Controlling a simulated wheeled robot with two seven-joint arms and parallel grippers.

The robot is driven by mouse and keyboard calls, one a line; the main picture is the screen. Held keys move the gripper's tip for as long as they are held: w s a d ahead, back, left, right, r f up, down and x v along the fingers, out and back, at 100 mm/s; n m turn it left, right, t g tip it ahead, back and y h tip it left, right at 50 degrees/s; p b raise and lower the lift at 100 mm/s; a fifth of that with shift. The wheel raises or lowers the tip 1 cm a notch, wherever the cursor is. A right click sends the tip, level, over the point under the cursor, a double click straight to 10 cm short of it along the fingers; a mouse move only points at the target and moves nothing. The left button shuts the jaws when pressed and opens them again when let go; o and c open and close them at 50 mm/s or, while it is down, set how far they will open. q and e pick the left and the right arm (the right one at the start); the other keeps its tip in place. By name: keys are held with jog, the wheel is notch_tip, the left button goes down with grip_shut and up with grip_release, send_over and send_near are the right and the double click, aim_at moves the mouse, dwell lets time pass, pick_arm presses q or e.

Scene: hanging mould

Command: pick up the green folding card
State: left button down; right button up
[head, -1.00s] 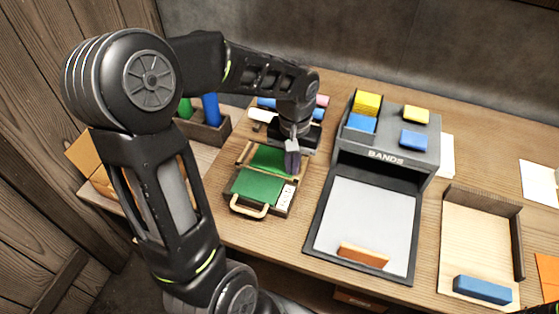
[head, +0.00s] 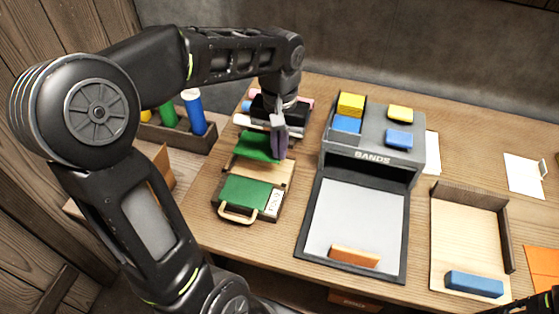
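The green folding card (head: 258,146) is at my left gripper (head: 279,155), raised above the back part of a wooden tray. It reaches left from the fingers and looks bent. The fingers appear shut on its right edge; the grip itself is partly hidden. A second green panel (head: 245,193) lies in the front part of the tray, beside a white label and behind a wooden handle (head: 237,215). My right gripper is not in view; only a dark bit of my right arm shows at the lower right corner.
A grey BANDS box (head: 372,159) with yellow and blue blocks stands right of the tray. A rack (head: 178,135) of coloured cylinders stands at left. Pink, blue and white items lie behind the gripper. A wooden bin (head: 470,235) with a blue block is at right.

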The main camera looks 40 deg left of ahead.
pick_arm(q)
jog(key=shift+r, duration=1.3)
